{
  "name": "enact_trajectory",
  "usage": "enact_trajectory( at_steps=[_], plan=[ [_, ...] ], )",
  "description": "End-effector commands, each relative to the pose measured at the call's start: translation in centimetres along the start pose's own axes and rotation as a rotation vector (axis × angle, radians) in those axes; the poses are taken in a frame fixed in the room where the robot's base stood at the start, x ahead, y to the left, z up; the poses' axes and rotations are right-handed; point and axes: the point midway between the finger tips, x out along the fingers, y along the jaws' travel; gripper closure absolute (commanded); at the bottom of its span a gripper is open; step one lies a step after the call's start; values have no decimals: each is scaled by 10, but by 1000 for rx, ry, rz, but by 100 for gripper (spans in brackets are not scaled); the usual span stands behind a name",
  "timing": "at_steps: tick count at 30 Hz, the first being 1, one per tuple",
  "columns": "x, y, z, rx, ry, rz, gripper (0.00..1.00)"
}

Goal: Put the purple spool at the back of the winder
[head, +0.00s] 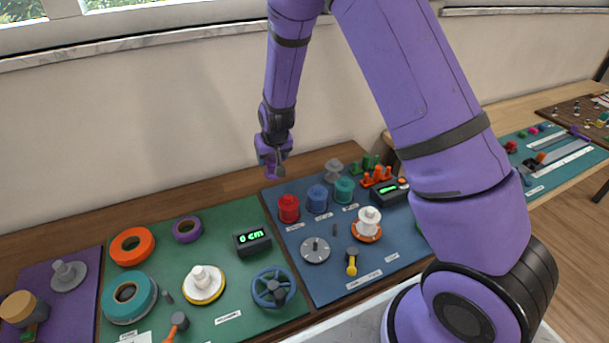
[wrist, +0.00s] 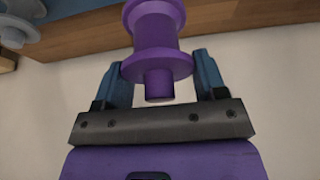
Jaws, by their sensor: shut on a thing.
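My gripper (head: 273,158) is raised above the back edge of the table, in front of the wall. In the wrist view my gripper (wrist: 164,76) is shut on the purple spool (wrist: 152,36), whose flanged body stands between the two blue fingers. A short stem of the spool points back toward the palm. In the head view the spool is small and hard to tell from my purple gripper. No part is clearly marked as the winder; a white spool-shaped piece on an orange base (head: 367,224) stands on the blue mat (head: 335,275).
Red (head: 288,208), blue (head: 317,199) and teal (head: 344,189) spools stand along the blue mat's back part, with a grey one (head: 334,171) behind. A grey dial (head: 315,250) and a yellow-handled piece (head: 351,262) are in front. A green mat (head: 235,325) lies to the left.

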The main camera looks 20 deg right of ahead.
Motion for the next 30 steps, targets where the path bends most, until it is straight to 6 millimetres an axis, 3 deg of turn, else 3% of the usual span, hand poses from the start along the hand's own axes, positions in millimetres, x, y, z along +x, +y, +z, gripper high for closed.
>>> enact_trajectory(
  at_steps=[12,19,25,30],
  plan=[
    [51,0,22,1,-3,1,58],
    [65,0,28,1,-2,0,58],
    [89,0,37,1,-2,0,58],
    [93,0,38,0,1,0,58]
  ],
)
